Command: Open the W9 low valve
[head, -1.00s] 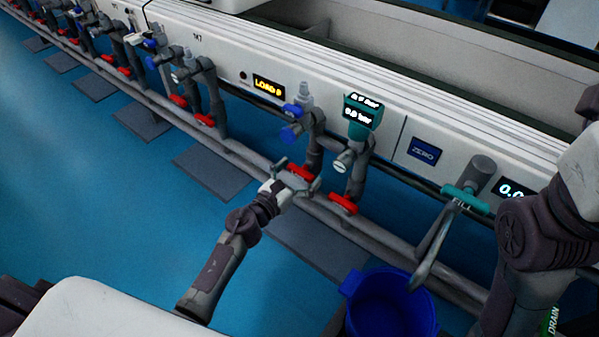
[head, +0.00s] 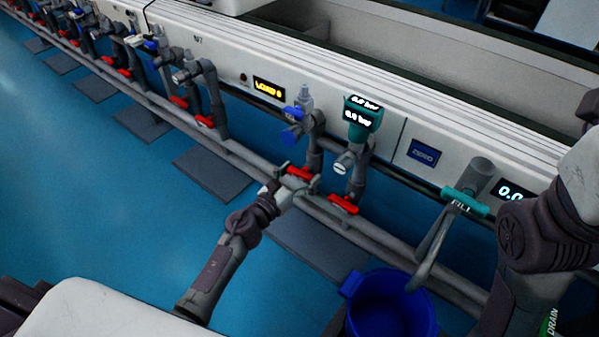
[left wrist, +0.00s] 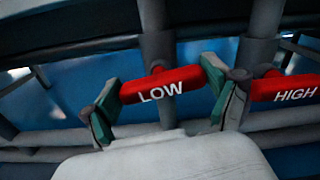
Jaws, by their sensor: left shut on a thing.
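The red LOW valve handle (head: 301,172) is at the foot of a grey pipe below the bench front. In the left wrist view the LOW handle (left wrist: 152,88) lies roughly crosswise, with its white lettering facing me. My left gripper (head: 298,181) is shut on it, with one green-padded finger at each end of the handle. The red HIGH handle (left wrist: 290,87) is just right of the fingers and also shows in the head view (head: 343,205). I cannot read a W9 label. My right arm shows at the right, but its gripper is not in view.
A green gauge (head: 362,115) above the HIGH handle reads about 0.0 bar. A blue bucket (head: 352,287) stands on the floor under the FILL tap (head: 465,200). More valve stations line the left. The blue floor (head: 120,225) is open at left.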

